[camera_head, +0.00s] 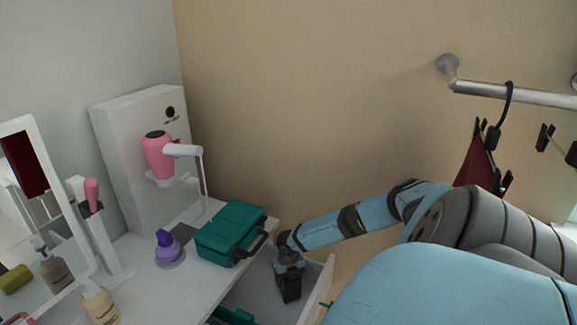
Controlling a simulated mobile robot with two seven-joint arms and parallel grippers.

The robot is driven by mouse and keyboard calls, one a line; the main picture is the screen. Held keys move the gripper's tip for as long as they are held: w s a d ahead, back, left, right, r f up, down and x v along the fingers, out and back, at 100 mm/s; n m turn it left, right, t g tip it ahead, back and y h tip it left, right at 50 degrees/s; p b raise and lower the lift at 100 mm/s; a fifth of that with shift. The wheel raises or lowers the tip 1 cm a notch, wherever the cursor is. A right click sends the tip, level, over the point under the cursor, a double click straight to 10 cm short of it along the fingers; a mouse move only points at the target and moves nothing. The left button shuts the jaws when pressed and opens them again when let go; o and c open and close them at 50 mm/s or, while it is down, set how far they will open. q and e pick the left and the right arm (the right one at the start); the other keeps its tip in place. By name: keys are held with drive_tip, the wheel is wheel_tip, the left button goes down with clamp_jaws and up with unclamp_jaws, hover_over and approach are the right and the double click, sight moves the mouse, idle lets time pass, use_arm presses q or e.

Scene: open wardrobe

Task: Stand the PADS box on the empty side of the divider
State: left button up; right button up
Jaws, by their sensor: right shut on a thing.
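My right gripper (290,287) comes in from the right on a light-blue arm and points down into the open drawer (258,283). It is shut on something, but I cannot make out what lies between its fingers. No box with a readable PADS label shows, and I cannot make out the divider. Part of a teal thing (232,316) shows in the drawer at the bottom edge of the picture. My left gripper is not in view.
A teal case (231,233) with a dark handle stands on the white counter (190,289), close to my right gripper. A purple bottle (168,247), a pump bottle (101,305), a mirror (38,209) and a pink hair dryer (158,155) are on the left. A clothes rail (520,95) with hangers is upper right.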

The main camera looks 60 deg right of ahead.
drive_tip(key=shift+f, duration=0.6)
drive_tip(key=shift+r, duration=0.15)
drive_tip(key=shift+f, duration=0.2)
drive_tip(key=o, duration=1)
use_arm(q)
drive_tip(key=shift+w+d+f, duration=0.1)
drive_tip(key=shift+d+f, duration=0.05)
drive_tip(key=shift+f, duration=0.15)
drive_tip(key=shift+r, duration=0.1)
use_arm(e)
drive_tip(key=shift+r, duration=0.15)
wheel_tip(320, 180, up, 12)
drive_tip(key=p, duration=0.9)
drive_tip(key=shift+r+p, duration=0.1)
drive_tip(key=shift+p, duration=0.2)
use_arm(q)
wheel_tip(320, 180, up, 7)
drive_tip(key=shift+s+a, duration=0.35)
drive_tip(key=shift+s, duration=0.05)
